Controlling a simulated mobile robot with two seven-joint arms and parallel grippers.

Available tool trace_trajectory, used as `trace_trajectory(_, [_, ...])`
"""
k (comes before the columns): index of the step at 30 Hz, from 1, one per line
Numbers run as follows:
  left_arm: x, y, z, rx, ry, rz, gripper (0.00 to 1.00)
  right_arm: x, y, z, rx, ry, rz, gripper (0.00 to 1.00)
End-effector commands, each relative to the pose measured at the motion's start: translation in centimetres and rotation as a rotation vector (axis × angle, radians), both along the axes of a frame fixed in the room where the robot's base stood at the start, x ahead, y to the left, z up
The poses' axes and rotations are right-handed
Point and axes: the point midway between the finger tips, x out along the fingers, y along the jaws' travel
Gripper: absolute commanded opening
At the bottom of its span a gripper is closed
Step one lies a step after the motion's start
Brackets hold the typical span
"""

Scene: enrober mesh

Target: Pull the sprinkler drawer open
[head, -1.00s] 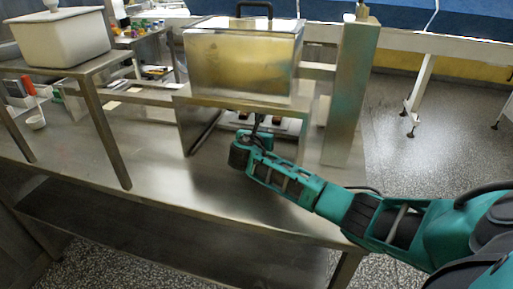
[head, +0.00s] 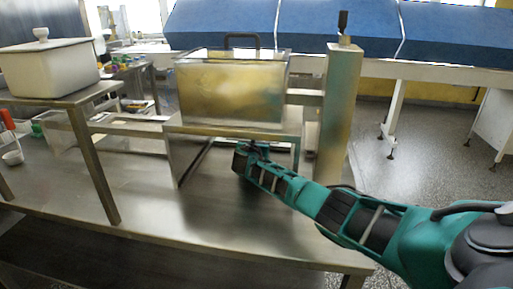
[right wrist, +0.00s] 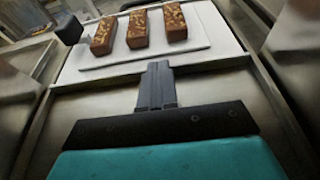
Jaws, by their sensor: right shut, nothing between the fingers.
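A clear-walled box (head: 230,92) with golden-brown contents and a black handle (head: 242,38) on top sits on a steel stand (head: 240,131). I cannot tell for sure which part is the sprinkler drawer. In the right wrist view, a white board (right wrist: 208,33) carries three brown bars with speckled tops (right wrist: 138,28). A black block (right wrist: 68,30) stands at its left. My right gripper (head: 258,146) is at the front of the stand, below the box. Its shut, empty fingers (right wrist: 157,68) point toward the board's front edge; contact is unclear. My left gripper is out of view.
A steel post (head: 338,115) with a black knob stands right of the box. A white lidded tub (head: 48,72) is on a side stand at left. The steel table (head: 160,215) is bare in front. A blue-covered line (head: 430,35) runs behind.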

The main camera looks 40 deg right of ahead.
Motion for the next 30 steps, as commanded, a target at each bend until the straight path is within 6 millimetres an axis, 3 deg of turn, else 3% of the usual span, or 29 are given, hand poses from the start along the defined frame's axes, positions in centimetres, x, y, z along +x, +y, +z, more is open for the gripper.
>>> trace_trajectory(13, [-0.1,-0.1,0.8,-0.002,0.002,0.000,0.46,-0.9,1.0,0.6,0.000,0.002,0.002,0.00])
trace_trajectory(30, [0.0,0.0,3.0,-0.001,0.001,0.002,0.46,-7.3,8.5,0.4,0.002,0.001,0.002,0.00])
